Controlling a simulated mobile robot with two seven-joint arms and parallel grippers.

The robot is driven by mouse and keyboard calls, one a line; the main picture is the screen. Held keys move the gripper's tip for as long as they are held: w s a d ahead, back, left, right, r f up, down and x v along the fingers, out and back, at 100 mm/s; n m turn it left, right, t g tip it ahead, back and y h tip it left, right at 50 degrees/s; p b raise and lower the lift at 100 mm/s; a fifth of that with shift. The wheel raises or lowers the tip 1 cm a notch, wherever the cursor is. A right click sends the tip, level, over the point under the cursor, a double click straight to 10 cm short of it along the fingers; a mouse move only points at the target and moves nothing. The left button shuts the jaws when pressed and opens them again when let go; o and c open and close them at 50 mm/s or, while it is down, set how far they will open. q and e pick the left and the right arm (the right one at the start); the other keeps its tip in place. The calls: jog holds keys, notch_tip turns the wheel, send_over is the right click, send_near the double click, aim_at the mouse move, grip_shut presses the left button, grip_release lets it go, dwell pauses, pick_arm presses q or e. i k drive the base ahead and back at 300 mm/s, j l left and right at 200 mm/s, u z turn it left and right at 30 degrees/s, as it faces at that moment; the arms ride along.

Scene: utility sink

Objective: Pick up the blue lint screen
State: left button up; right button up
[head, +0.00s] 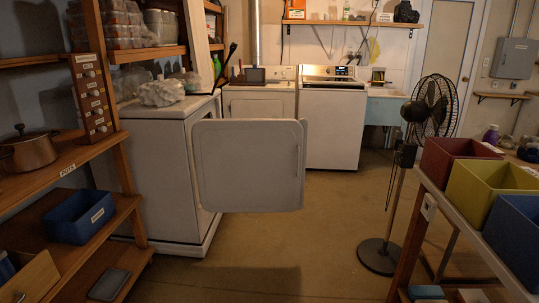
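I cannot pick out a blue lint screen for certain. A flat blue-grey rectangular piece (109,285) lies on the low shelf at the lower left; I cannot tell what it is. A small blue item (426,292) shows on the lower level of the right-hand rack, also unclear. A front-loading machine (160,160) stands at the left with its white door (250,165) swung open towards the middle of the picture. The inside of this machine is hidden from here. Neither of my grippers is in view.
Wooden shelves hold a pot (28,150) and a blue bin (82,217) at the left. A floor fan (378,255) stands right of centre, beside a rack with red (455,155), yellow (490,185) and blue bins (515,225). The middle floor is clear.

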aim_at(254, 75)
jog(key=i+l+u, duration=0.2)
jog(key=i, duration=0.25)
jog(key=i+l+u, duration=0.2)
jog(key=i+l, duration=0.15)
